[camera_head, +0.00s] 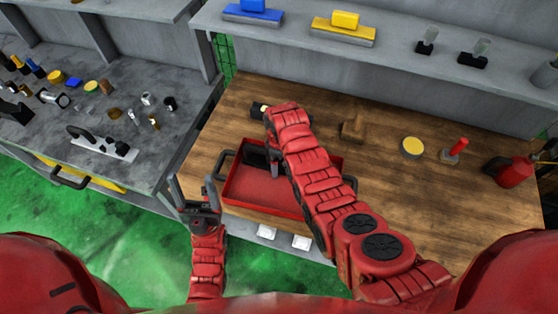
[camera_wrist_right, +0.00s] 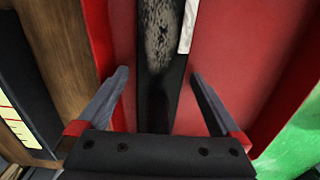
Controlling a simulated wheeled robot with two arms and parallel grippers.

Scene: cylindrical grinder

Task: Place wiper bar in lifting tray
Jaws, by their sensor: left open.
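The red lifting tray (camera_head: 262,190) sits at the front edge of the wooden table, with a black handle at each end. In the right wrist view, the wiper bar (camera_wrist_right: 160,55), a long dark piece with a worn grey patch, lies against the red tray floor (camera_wrist_right: 245,55). My right gripper (camera_wrist_right: 159,76) is over the tray, with its fingers apart on either side of the bar and gaps visible. In the head view my right arm hides part of the tray, and I cannot tell the bar from the dark gripper. My left gripper (camera_head: 197,197) is open and empty beside the tray's left handle.
A yellow round piece (camera_head: 412,147), a red-handled tool (camera_head: 455,149) and a red can (camera_head: 512,171) stand on the table's right. A shelf with blue and yellow blocks (camera_head: 343,27) runs behind. A grey bench (camera_head: 95,115) with several small parts is at left.

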